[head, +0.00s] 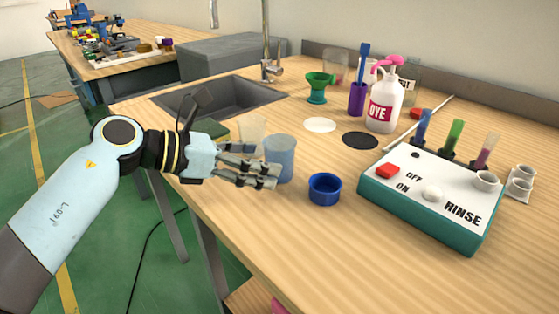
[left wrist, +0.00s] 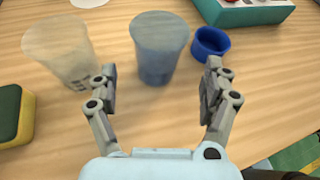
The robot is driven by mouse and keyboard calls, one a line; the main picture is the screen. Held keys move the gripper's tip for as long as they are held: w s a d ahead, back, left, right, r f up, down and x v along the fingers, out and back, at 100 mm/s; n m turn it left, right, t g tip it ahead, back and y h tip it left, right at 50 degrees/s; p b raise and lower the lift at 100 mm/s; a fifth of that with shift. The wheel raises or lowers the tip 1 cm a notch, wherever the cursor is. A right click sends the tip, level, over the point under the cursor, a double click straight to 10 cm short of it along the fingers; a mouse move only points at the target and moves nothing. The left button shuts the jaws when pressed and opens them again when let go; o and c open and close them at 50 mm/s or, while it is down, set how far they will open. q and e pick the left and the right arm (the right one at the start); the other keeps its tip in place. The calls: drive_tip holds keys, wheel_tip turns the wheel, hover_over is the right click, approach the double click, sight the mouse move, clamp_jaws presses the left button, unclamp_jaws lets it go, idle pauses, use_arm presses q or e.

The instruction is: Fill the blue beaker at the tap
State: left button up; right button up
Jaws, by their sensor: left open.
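The blue translucent beaker (head: 281,150) stands upright on the wooden bench; it also shows in the left wrist view (left wrist: 160,45). My left gripper (head: 268,174) is open, its fingers pointing at the beaker. In the left wrist view my left gripper (left wrist: 160,78) has one fingertip on each side of the beaker's lower part, with gaps visible. The fingers hide part of the beaker in the head view. The metal tap (head: 270,68) stands behind the grey sink (head: 222,101). My right gripper is not in view.
A clear beaker (left wrist: 60,45) stands left of the blue one, near a green-yellow sponge (left wrist: 12,115). A blue dish (head: 324,188) sits close on the right. The rinse box (head: 430,205), dye bottle (head: 384,105) and purple holder (head: 357,100) are farther right.

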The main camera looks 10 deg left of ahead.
use_arm(q)
drive_tip(key=x, duration=0.5)
drive_tip(key=shift+w+a+f, duration=0.1)
drive_tip(key=c, duration=1.1)
